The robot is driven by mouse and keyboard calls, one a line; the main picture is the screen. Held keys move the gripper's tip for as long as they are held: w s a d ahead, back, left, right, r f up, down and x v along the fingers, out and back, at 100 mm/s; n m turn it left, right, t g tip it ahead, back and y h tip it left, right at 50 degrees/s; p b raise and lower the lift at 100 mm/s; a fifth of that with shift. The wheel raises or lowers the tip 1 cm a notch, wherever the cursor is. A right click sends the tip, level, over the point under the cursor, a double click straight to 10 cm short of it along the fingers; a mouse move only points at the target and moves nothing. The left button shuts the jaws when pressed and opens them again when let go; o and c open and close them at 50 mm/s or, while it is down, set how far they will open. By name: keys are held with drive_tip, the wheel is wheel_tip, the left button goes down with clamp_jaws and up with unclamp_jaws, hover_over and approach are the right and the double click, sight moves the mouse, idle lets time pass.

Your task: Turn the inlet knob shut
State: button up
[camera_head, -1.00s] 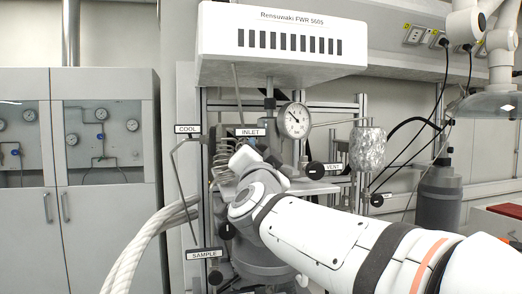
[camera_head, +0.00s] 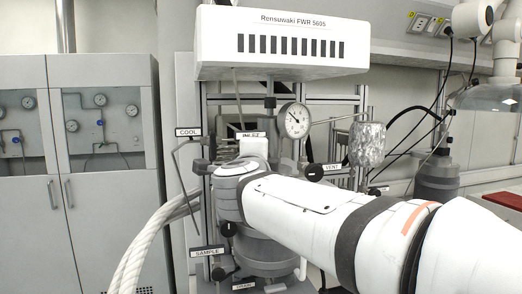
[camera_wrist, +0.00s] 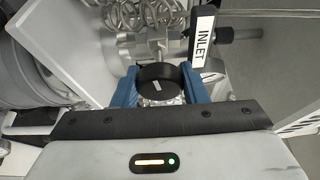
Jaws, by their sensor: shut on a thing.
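The inlet knob (camera_wrist: 160,77) is a round black knob with a small pale mark, seen in the wrist view between the blue fingers of my gripper (camera_wrist: 160,88). The gripper is shut on the knob, a finger on each side. The INLET label (camera_wrist: 204,40) stands just right of and above the knob. In the head view the INLET label (camera_head: 249,135) is partly covered, and the knob and fingertips are hidden behind my wrist and arm.
A pressure gauge (camera_head: 293,120) stands close to the right of the label, with the VENT knob (camera_head: 314,172) below it. A foil-wrapped cylinder (camera_head: 366,144) is farther right. The COOL label (camera_head: 188,132) and the SAMPLE label (camera_head: 206,252) are at left. Coiled tubing (camera_wrist: 150,14) lies beyond the knob.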

drive_tip(key=shift+m+g+p, duration=0.3)
drive_tip(key=shift+m+p, duration=0.15)
drive_tip(key=shift+m, duration=0.15)
drive_tip(key=o, duration=1)
drive_tip(key=shift+c, duration=0.2)
drive_tip(key=shift+s, duration=0.1)
drive_tip(key=s+b, duration=0.1)
drive_tip(key=s, duration=0.6)
drive_tip(key=shift+s+a+r+b, duration=0.25)
drive_tip(key=shift+s+a+b, duration=0.05)
drive_tip(key=shift+a, duration=0.1)
